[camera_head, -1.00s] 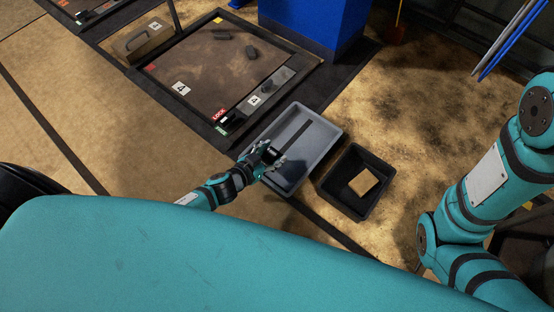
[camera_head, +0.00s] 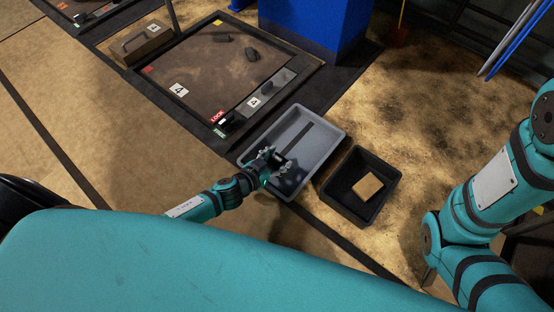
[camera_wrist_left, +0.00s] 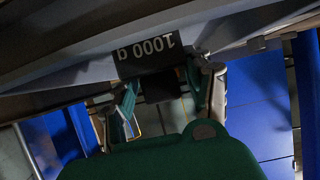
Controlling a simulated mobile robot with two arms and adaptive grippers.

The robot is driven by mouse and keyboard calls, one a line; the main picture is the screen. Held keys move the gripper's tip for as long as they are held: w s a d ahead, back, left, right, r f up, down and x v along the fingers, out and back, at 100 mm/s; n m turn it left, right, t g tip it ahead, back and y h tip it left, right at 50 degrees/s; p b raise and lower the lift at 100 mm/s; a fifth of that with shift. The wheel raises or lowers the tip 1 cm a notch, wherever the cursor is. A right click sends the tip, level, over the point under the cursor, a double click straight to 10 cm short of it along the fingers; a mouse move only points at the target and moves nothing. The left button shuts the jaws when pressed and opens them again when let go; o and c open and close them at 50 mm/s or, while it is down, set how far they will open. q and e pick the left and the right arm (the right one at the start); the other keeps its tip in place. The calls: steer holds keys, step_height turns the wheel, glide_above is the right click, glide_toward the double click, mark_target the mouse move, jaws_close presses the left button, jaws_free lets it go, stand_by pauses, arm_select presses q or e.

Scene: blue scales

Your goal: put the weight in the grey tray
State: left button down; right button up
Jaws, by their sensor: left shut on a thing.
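My left gripper (camera_head: 275,160) is over the near left part of the grey tray (camera_head: 325,146) in the head view. It is shut on a dark weight, which is small and partly hidden by the fingers there. In the left wrist view the weight (camera_wrist_left: 148,56) is a black block marked "1000 g", held at the fingertips of the gripper (camera_wrist_left: 166,88). Whether the weight touches the tray floor cannot be told. My right gripper is out of view; only links of my right arm show.
A black bin (camera_head: 333,194) with a cardboard-coloured block (camera_head: 367,186) stands right of the grey tray. A large scale (camera_head: 205,72) with two dark weights (camera_head: 251,54) lies behind left. A blue column (camera_head: 315,30) stands at the back. A dark strip (camera_head: 297,138) shows in the tray.

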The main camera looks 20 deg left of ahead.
arm_select(q)
steer(key=c, duration=0.5)
jaws_free()
